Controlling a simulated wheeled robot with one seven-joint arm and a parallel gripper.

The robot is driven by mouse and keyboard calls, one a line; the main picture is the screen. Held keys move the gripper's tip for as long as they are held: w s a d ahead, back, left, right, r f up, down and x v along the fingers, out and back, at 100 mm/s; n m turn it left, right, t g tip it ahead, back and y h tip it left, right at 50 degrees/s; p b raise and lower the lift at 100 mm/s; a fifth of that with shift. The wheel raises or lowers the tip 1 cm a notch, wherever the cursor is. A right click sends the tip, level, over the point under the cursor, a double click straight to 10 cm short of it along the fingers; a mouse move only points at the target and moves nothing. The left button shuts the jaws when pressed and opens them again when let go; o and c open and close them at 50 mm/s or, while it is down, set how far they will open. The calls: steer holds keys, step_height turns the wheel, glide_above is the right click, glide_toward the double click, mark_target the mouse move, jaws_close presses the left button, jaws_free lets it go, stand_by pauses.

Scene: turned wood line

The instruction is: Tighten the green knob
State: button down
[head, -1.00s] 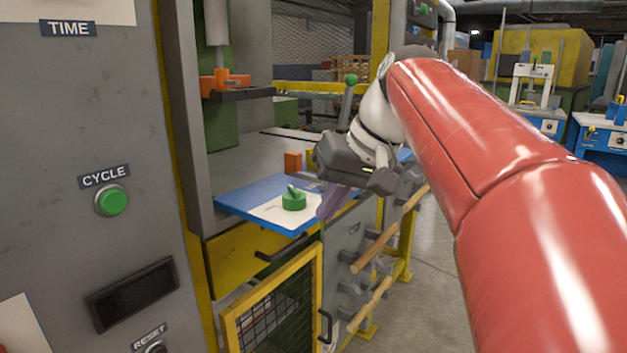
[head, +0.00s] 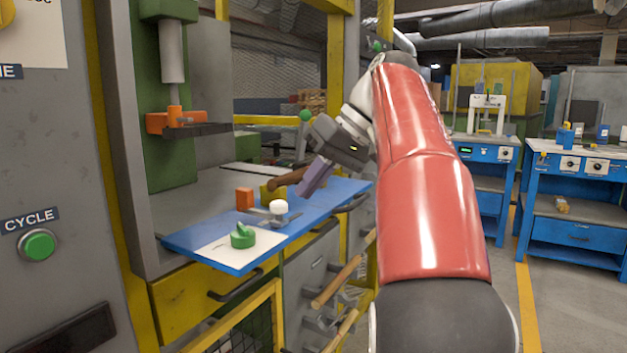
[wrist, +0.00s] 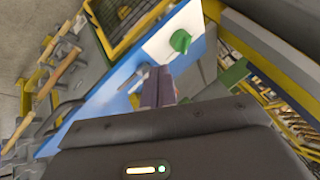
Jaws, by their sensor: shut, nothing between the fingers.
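The green knob (head: 243,236) sits on a white plate (head: 219,250) at the near left end of a blue worktop (head: 322,212). Its raised grip bar shows on top. It also shows in the wrist view (wrist: 180,41), ahead and a little right of my fingertips. My gripper (head: 308,190) hangs above the worktop, beyond and to the right of the knob, apart from it. The two purple-grey fingers are together and empty, as the wrist view also shows (wrist: 157,88).
A white-capped fitting (head: 279,208), an orange block (head: 244,199) and a brown-handled tool (head: 290,178) lie between the knob and my gripper or near it. A press with an orange clamp (head: 175,119) stands behind left. A grey panel with a green CYCLE button (head: 38,246) is at left.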

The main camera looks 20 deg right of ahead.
mark_target(249, 231)
steer(key=a+f, duration=0.2)
steer(key=w+a+f+b, duration=0.1)
steer(key=a, duration=0.1)
steer(key=a+f+b, duration=0.1)
steer(key=a+f, duration=0.1)
steer(key=shift+w+a+f, duration=0.3)
steer(key=shift+w, duration=0.05)
steer(key=shift+a, duration=0.45)
steer(key=shift+s+a+m+t+b, duration=0.25)
steer(key=shift+a+m+t+b, duration=0.05)
steer(key=shift+a+m, duration=0.2)
steer(key=shift+s+a+r+m+t+h, duration=0.2)
steer(key=shift+m+t+h, duration=0.1)
steer(key=shift+m+h, duration=0.3)
steer(key=shift+f+p, duration=0.15)
steer(key=shift+p, duration=0.2)
steer(key=shift+a, duration=0.15)
steer(key=shift+w, duration=0.1)
